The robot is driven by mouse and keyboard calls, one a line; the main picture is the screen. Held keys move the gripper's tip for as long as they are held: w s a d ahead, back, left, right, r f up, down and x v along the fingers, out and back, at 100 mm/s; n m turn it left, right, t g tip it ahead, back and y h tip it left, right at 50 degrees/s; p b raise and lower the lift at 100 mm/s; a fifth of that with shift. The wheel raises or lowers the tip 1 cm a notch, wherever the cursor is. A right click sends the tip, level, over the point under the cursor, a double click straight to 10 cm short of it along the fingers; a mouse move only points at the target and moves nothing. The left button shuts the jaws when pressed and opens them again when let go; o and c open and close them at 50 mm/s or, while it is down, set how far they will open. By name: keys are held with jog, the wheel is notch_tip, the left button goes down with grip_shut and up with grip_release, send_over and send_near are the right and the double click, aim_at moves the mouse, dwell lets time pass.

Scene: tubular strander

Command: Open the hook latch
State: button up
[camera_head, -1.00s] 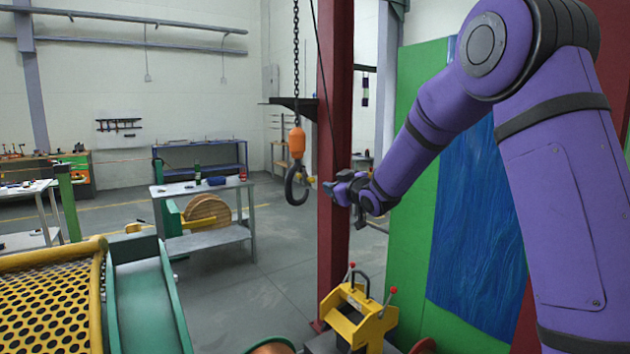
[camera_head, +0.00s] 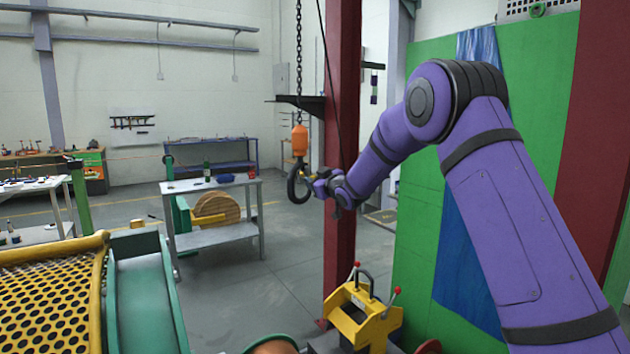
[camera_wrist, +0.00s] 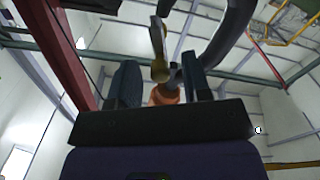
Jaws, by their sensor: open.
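The dark crane hook (camera_head: 298,188) hangs below an orange block (camera_head: 299,141) on a chain. My gripper (camera_head: 313,178) is open at the right side of the hook, overlapping its edge in the head view. In the wrist view the hook's dark curve (camera_wrist: 236,35) rises above and right of my gripper (camera_wrist: 160,78). The yellowish-brown latch (camera_wrist: 159,62) shows in the gap between the two spread fingers. I cannot tell whether either finger touches it. The orange block (camera_wrist: 164,94) shows behind, partly hidden by my gripper.
A dark red column (camera_head: 341,130) stands right behind my gripper. A yellow fixture with red-knobbed levers (camera_head: 363,318) is below. A grey workbench (camera_head: 211,187) stands beyond to the left, and green and yellow machinery (camera_head: 145,300) is at lower left. Open floor lies between.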

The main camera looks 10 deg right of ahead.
jog(key=shift+w+a, duration=0.15)
jog(key=shift+w, duration=0.3)
grip_shut()
